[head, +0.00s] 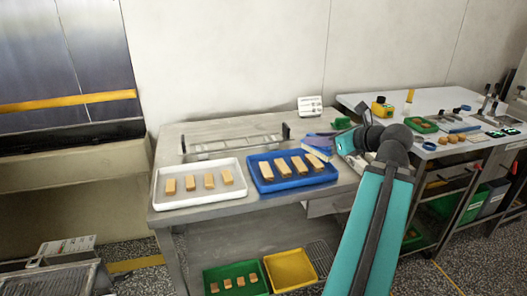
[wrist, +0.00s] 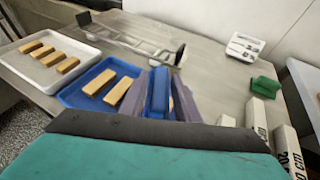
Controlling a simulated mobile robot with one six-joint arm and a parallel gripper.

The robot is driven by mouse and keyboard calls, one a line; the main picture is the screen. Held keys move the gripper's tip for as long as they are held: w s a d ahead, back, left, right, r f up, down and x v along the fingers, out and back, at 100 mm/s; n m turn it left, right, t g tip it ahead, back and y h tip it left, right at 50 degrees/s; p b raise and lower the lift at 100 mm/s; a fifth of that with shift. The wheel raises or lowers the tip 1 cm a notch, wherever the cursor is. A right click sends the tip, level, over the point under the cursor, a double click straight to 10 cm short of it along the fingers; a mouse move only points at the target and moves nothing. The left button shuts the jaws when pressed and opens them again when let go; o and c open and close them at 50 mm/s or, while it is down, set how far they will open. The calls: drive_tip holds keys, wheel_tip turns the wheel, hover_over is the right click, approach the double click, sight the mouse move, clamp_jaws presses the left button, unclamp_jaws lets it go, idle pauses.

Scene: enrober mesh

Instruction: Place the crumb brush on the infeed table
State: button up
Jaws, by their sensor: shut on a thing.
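My gripper (head: 318,141) is over the back right part of the grey steel table (head: 190,140), which I take to be the infeed table. In the wrist view its two purple-grey fingers (wrist: 159,94) are shut on a blue thing, which looks like the crumb brush (wrist: 158,88). In the head view the brush (head: 316,154) shows as a blue strip below the fingers, right behind the blue tray. Its lower side is hidden, so I cannot tell whether it touches the table.
A white tray (head: 160,196) and a blue tray (head: 262,187) with tan bars fill the table's front. A wire frame (head: 235,146) stands behind them. A white sign (head: 310,106) and a green thing (head: 342,123) are at the back right. Bare steel shows between frame and sign.

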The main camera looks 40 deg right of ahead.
sight(316, 135)
drive_tip(key=shift+w+f+b, duration=0.3)
drive_tip(key=shift+f+b, duration=0.15)
drive_tip(key=shift+f, duration=0.4)
drive_tip(key=shift+w+d+r, duration=0.1)
drive_tip(key=shift+w, duration=0.05)
drive_tip(key=shift+w+d+r+p, duration=0.1)
drive_tip(key=shift+w+d+p, duration=0.2)
drive_tip(key=shift+p, duration=0.55)
drive_tip(key=shift+w+d+p, duration=0.5)
drive_tip(key=shift+d+p, duration=0.1)
drive_tip(key=shift+p, duration=0.5)
drive_tip(key=shift+w+d+p, duration=0.1)
drive_tip(key=shift+d+p, duration=0.05)
drive_tip(key=shift+p, duration=0.6)
drive_tip(key=p, duration=0.4)
drive_tip(key=shift+w+d, duration=0.35)
drive_tip(key=shift+d, duration=0.05)
drive_tip(key=p, duration=0.7)
drive_tip(key=shift+w+d+f+p, duration=0.25)
drive_tip(key=shift+w+d+p, duration=0.1)
drive_tip(key=shift+w+d, duration=0.05)
